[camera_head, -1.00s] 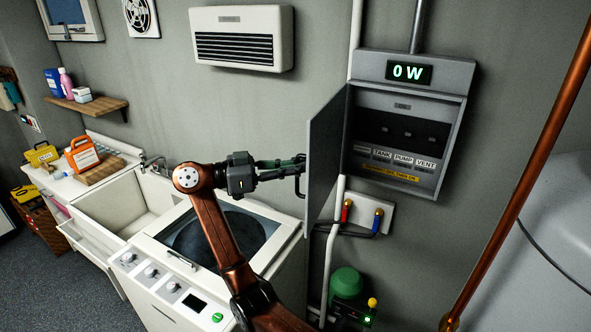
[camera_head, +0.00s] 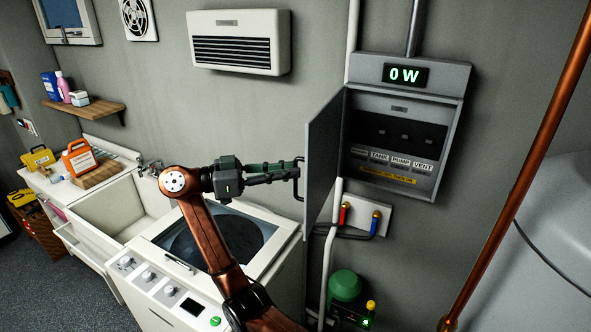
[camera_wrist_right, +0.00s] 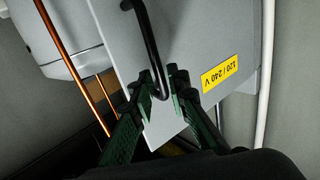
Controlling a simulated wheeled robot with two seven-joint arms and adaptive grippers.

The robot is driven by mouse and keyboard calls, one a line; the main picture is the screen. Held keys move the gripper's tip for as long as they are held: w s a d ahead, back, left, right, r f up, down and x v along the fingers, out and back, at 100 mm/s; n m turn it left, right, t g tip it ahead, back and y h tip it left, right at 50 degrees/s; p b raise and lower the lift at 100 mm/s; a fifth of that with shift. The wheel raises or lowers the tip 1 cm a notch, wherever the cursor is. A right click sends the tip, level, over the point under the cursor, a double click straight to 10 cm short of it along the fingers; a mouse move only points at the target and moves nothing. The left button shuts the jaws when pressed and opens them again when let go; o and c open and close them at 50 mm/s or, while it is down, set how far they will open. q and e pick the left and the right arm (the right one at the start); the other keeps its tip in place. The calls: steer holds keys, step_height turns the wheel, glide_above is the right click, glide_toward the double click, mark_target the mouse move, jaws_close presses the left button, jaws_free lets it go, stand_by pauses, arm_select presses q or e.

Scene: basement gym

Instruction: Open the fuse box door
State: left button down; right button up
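The fuse box (camera_head: 405,155) is on the wall. Its grey door (camera_head: 322,160) stands swung out to the left, wide open, with the inside and its labelled row showing. The black bar handle (camera_head: 299,180) is on the door's outer face; it also shows in the right wrist view (camera_wrist_right: 152,45). My right gripper (camera_head: 297,169) is at the handle, with its fingers slightly parted. In the right wrist view the green fingertips (camera_wrist_right: 164,85) stand on either side of the handle's end, with a small gap. Contact is hard to tell. My left gripper is not in view.
Red and blue taps (camera_head: 374,222) and a green device (camera_head: 345,287) sit beneath the box. A copper pipe (camera_head: 527,165) and a tank (camera_head: 562,225) are at the right.

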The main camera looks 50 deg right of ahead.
steer(key=v, duration=1)
